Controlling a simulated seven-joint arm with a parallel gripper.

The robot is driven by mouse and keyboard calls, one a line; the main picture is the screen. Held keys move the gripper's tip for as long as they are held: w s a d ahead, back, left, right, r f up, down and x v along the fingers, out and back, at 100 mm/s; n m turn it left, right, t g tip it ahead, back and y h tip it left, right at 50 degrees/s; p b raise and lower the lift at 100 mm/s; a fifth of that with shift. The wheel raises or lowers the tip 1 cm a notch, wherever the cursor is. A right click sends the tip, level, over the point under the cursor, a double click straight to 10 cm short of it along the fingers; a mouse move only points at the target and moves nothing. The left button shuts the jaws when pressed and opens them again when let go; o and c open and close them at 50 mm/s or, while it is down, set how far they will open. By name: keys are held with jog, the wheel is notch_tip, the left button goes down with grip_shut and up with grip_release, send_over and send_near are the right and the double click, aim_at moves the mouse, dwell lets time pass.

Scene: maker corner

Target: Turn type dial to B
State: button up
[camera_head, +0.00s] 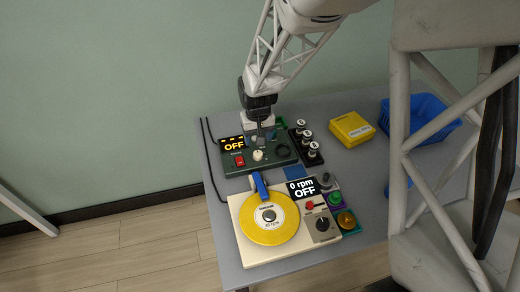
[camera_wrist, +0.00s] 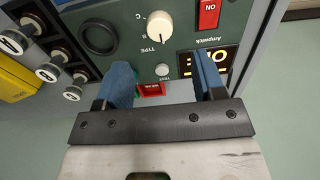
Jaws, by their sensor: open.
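The type dial (camera_wrist: 160,26) is a cream round knob on a dark green tester (camera_wrist: 185,30), with "TYPE" and a letter "C" printed beside it in the wrist view. Which letter its pointer marks is too small to tell. In the head view the dial (camera_head: 258,155) sits on the front part of the tester (camera_head: 240,168). My gripper (camera_wrist: 163,65) is open and empty, its two blue fingers apart. The fingertips do not reach around the dial in the wrist view. In the head view my gripper (camera_head: 258,138) hangs over the tester, just behind the dial.
The tester also has a red switch (camera_wrist: 208,14), a round test button (camera_wrist: 162,70) and an "OFF" display (camera_head: 234,146). Several capped vials (camera_head: 308,141) stand right of it. A cream machine with a yellow disc (camera_head: 268,236) is in front. A yellow box (camera_head: 352,129) and blue bin (camera_head: 424,110) are farther right.

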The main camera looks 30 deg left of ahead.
aim_at(258, 154)
jog(key=shift+f, duration=0.1)
dwell(0.3)
jog(key=shift+f, duration=3.8)
jog(key=shift+c, duration=0.4)
jog(key=c, duration=0.8)
jog(key=shift+c, duration=0.2)
